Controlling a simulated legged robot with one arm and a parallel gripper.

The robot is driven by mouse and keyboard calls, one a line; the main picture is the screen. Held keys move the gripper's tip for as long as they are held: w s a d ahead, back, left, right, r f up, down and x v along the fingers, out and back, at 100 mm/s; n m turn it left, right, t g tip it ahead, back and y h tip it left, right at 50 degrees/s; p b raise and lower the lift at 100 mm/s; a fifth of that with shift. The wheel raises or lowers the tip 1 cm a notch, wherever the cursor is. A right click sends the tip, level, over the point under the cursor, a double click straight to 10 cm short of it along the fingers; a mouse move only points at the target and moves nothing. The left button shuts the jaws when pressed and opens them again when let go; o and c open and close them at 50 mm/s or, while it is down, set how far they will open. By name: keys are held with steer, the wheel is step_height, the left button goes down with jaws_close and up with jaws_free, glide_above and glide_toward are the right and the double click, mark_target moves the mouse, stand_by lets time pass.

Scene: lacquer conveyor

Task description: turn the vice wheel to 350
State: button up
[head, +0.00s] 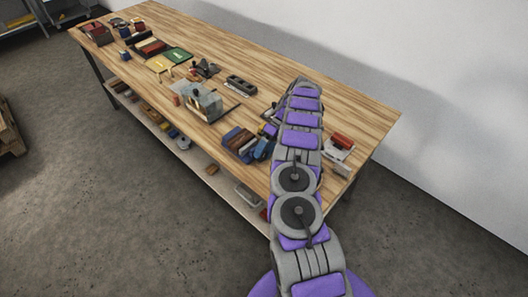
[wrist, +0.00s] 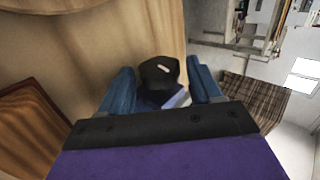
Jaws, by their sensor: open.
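My gripper (wrist: 160,72) shows in the wrist view with its two blue fingers apart. A dark, many-sided knob-like piece (wrist: 158,71) with a short white mark shows between the fingers. I cannot tell whether it is the vice wheel or whether a finger touches it. In the head view a grey, blocky device (head: 205,102) on a dark base stands near the middle of the workbench; it may be the vice, but no wheel or scale can be read. In that view my arm hides most of my gripper, near the bench's right part.
A lower shelf (head: 205,172) carries loose items. A white wall stands behind. The bench's back right is clear.

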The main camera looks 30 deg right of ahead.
steer(key=shift+a+f+h+b, duration=0.15)
steer(key=shift+h+b, duration=0.25)
steer(key=shift+b, duration=0.4)
steer(key=shift+r+t+h+b, duration=0.3)
steer(key=shift+t+h, duration=0.2)
steer(key=shift+h, duration=0.3)
steer(key=shift+s+r+h+p, duration=0.1)
steer(key=shift+h+p, duration=0.2)
steer(key=shift+h, duration=0.3)
steer(key=shift+s+a+t+h+p, duration=0.1)
steer(key=shift+a+t+h+p, duration=0.15)
steer(key=shift+t+h+p, duration=0.45)
steer(key=shift+a+t+h+b, duration=0.2)
steer(key=shift+t+h+b, duration=0.35)
steer(key=shift+h, duration=1.25)
step_height(320, 180, up, 17)
steer(key=p, duration=0.3)
steer(key=shift+r, duration=0.15)
step_height(320, 180, down, 18)
steer(key=shift+r+b, duration=0.25)
steer(key=shift+b, duration=0.15)
